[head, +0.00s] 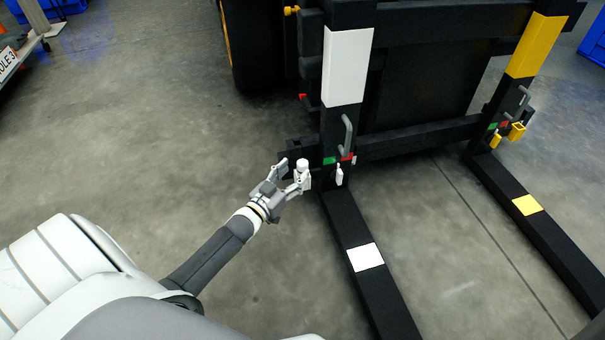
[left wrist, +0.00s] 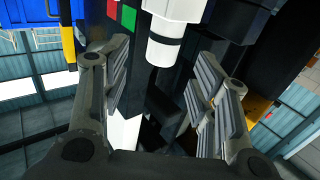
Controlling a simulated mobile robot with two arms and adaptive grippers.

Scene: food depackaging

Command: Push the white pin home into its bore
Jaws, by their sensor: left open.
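The white pin (head: 302,165) shows at the left side of the white-banded fork's black shank (head: 343,120). In the left wrist view the pin (left wrist: 172,30) is a thick white cylinder with a dark ring near its rounded end. My left gripper (head: 292,174) is open at the pin. In the left wrist view its fingers (left wrist: 160,85) stand wide apart on either side, with gaps to the pin, whose end lies toward their far part. The bore is hidden, and I cannot tell how deep the pin sits. My right gripper is out of view.
The yellow-banded fork (head: 526,205) lies right. Grey floor (head: 150,140) is clear on the left.

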